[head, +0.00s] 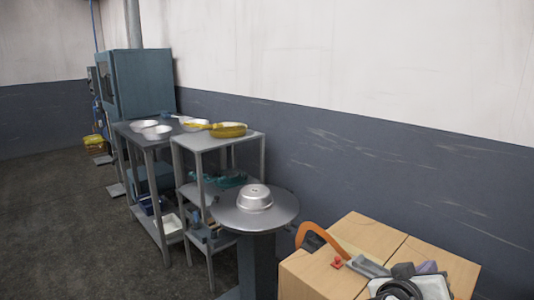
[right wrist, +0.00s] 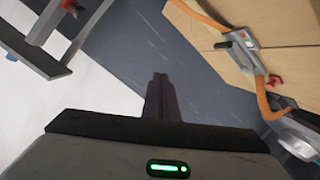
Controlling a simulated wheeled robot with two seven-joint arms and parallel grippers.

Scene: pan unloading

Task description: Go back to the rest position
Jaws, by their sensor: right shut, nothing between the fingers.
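My right gripper (head: 427,267) is at the lower right of the head view, in front of the cardboard boxes (head: 402,252). In the right wrist view its dark fingers (right wrist: 158,95) are together with nothing between them. It is clear of the pans. A silver metal pan (head: 255,197) lies upside down on the round grey table (head: 285,208). My left gripper does not show in the head view.
A grey stand (head: 200,141) holds a yellow pan (head: 229,130). A darker table behind it holds pale bowls (head: 157,132). A blue-grey cabinet (head: 140,83) stands at the back. The floor (head: 60,220) at left is open. A wall (head: 370,165) runs along the right.

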